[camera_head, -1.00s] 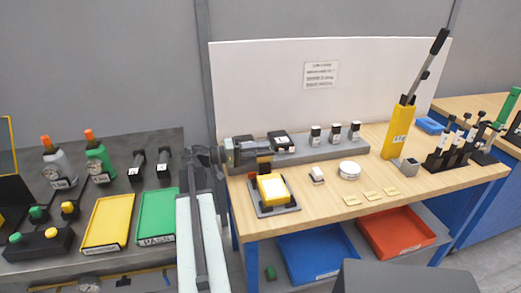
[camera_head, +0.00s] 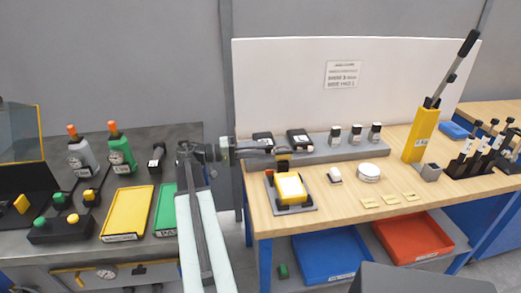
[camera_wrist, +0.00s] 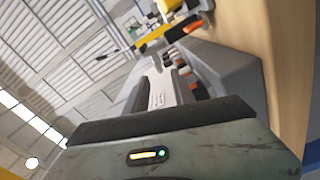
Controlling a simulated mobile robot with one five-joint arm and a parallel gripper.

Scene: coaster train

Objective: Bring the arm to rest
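My arm rises from the bottom of the head view and bends right, with my gripper (camera_head: 268,150) over the left edge of the wooden bench (camera_head: 330,210). In that view it is small and close in front of the dark blocks at the back of the bench, near the yellow block fixture (camera_head: 290,188). In the wrist view my gripper (camera_wrist: 170,85) reaches away from the camera, tilted. No held object shows clearly. The gap between the fingertips is too unclear to judge.
The dark bench at left holds a yellow tray (camera_head: 128,212), a green tray (camera_head: 166,212) and gauge bottles (camera_head: 120,152). A yellow lever stand (camera_head: 420,135) rises on the wooden bench. Blue (camera_head: 325,258) and red (camera_head: 412,237) bins sit below. Bare wood shows at the front.

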